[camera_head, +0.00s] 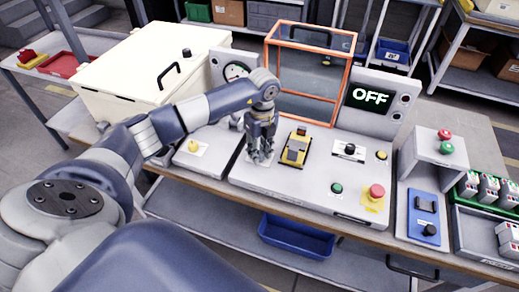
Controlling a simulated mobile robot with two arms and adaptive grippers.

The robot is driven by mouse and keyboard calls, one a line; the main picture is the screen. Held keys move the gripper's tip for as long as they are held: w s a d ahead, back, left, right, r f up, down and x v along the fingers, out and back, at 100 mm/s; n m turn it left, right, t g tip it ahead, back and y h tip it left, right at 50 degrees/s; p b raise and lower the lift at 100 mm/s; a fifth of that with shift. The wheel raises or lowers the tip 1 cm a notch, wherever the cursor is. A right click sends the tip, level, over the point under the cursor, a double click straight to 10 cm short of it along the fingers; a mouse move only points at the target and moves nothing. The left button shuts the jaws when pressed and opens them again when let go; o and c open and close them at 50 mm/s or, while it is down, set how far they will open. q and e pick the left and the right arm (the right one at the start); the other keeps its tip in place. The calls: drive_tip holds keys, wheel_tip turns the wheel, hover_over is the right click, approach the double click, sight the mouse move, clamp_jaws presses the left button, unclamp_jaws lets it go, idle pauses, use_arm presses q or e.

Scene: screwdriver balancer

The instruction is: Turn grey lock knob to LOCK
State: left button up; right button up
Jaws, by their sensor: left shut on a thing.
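My left gripper (261,157) points down at the white console (265,183), left of a yellow and black device (296,147). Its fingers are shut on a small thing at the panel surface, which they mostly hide. By its place this looks like the grey lock knob, but its pointer and any LOCK marking cannot be made out. My right gripper is not in view.
An orange-framed clear guard (345,95) stands behind the device. A display (370,97) reads OFF. A red button (376,191) and green button (336,188) sit at the front right. A cream box (130,75) stands left.

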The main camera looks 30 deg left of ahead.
sight(261, 152)
use_arm(q)
drive_tip(key=shift+n, duration=0.3)
drive_tip(key=shift+r, duration=0.1)
drive_tip(key=o, duration=1.1)
drive_tip(key=r, duration=1.2)
drive_tip(key=shift+w, duration=0.3)
